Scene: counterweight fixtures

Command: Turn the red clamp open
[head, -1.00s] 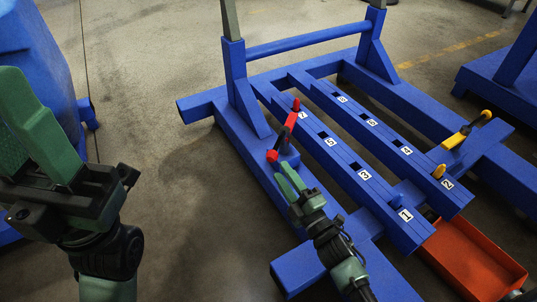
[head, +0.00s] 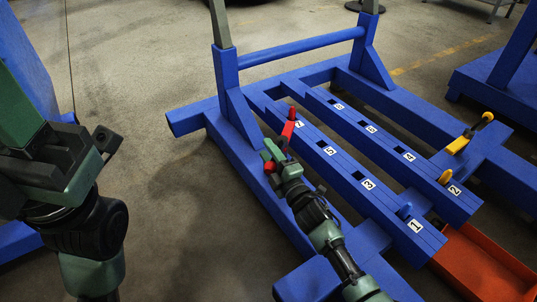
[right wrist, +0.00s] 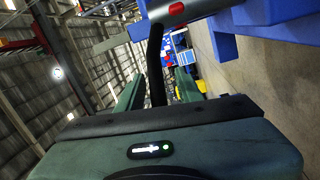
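The red clamp (head: 288,130) sits on the left beam of the blue frame in the head view, below a red peg. Its red lower end (head: 270,168) shows beside my right gripper (head: 272,152). My right gripper is at the clamp and hides its middle; I cannot tell if they touch. In the right wrist view, the fingers (right wrist: 158,90) are apart with a dark bar (right wrist: 157,65) showing between them; I cannot tell if that is the clamp's handle. My left gripper (head: 18,115) is at the left edge, away from the frame, partly out of view.
The blue frame (head: 225,145) has numbered beams with several pegs. A yellow clamp (head: 457,145) is on its right side. An orange-red tray (head: 480,268) lies at the lower right. Open floor (head: 150,200) lies between my left arm and the frame.

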